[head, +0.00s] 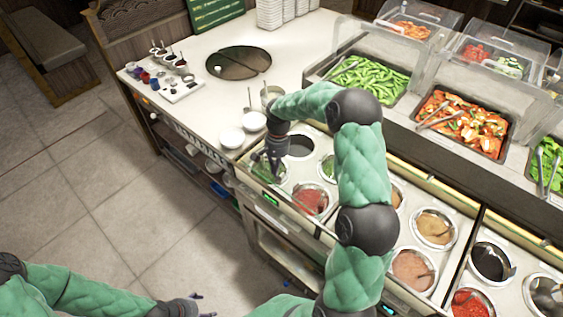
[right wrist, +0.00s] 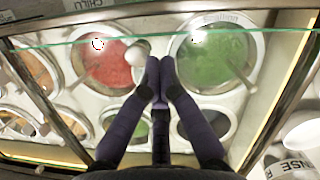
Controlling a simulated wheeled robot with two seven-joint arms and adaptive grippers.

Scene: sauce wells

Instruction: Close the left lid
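The left sauce-well section has a clear glass lid; its thin green edge (right wrist: 230,31) crosses the top of the right wrist view, over the wells. The lid's exact angle is hard to tell. My right gripper (head: 275,160) points down over the front left wells, beside the green sauce well (head: 266,171). In the right wrist view its fingertips (right wrist: 159,62) are together with nothing visible between them, near the lid's edge; contact cannot be told. My left gripper (head: 187,307) is low at the bottom of the head view, away from the counter, its fingers mostly hidden.
Red sauce (head: 311,201) and a dark well (head: 299,145) lie near my right gripper. Two white bowls (head: 232,137) stand left of the wells. Food trays under clear covers (head: 495,44) line the back. My right arm hides some middle wells. The floor in front is clear.

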